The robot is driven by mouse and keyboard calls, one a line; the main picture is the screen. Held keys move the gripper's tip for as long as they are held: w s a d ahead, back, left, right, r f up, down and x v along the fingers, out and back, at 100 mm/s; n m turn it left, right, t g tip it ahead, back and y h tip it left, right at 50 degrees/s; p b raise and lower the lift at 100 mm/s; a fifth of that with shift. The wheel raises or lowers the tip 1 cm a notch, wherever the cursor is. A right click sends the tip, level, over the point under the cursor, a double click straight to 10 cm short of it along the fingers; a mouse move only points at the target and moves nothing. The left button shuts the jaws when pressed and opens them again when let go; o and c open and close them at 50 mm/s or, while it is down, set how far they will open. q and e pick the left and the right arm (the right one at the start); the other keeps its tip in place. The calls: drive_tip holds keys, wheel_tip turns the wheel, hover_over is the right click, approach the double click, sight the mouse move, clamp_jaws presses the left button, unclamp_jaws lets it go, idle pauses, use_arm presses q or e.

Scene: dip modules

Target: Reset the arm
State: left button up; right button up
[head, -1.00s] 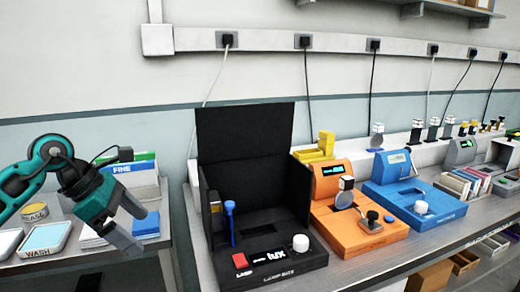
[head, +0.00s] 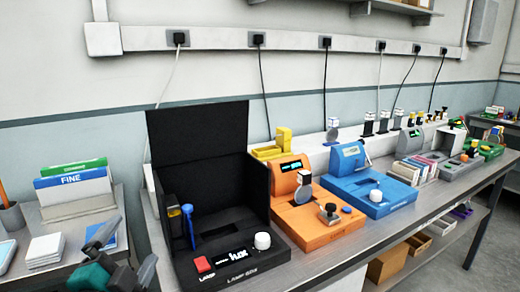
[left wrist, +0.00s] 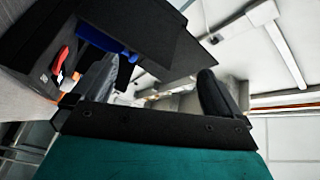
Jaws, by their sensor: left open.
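My left gripper (head: 122,258) is at the lower left of the head view, low in front of the gap between the side table and the bench. It is open, with nothing between its fingers. In the left wrist view its two dark fingers (left wrist: 158,95) stand wide apart, with part of the black lamp box (left wrist: 145,35) beyond them. My right gripper is not in view.
The open black lamp box (head: 197,125) stands on the bench, with an orange module (head: 300,225) and a blue module (head: 372,190) to its right. Folders marked FINE (head: 72,187) and white tiles (head: 44,250) are on the side table at left.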

use_arm(q)
drive_tip(key=s+a+f+n+g+y, duration=0.25)
drive_tip(key=s+f+n+g, duration=0.55)
drive_tip(key=f, duration=0.5)
drive_tip(key=s+d+f+n+g+h, duration=0.15)
drive_tip(key=s+f+g, duration=0.25)
drive_tip(key=s, duration=0.4)
drive_tip(key=s+d+f+n+g+h, duration=0.1)
drive_tip(key=s+d+f+n+g, duration=0.15)
drive_tip(key=s, duration=0.45)
drive_tip(key=w+d+f+m+t+h, duration=0.1)
drive_tip(key=w+d+f+t, duration=0.3)
drive_tip(key=f, duration=0.5)
drive_tip(key=shift+w+f+m+t, duration=0.35)
drive_tip(key=shift+w+t, duration=0.8)
drive_tip(key=shift+w, duration=0.35)
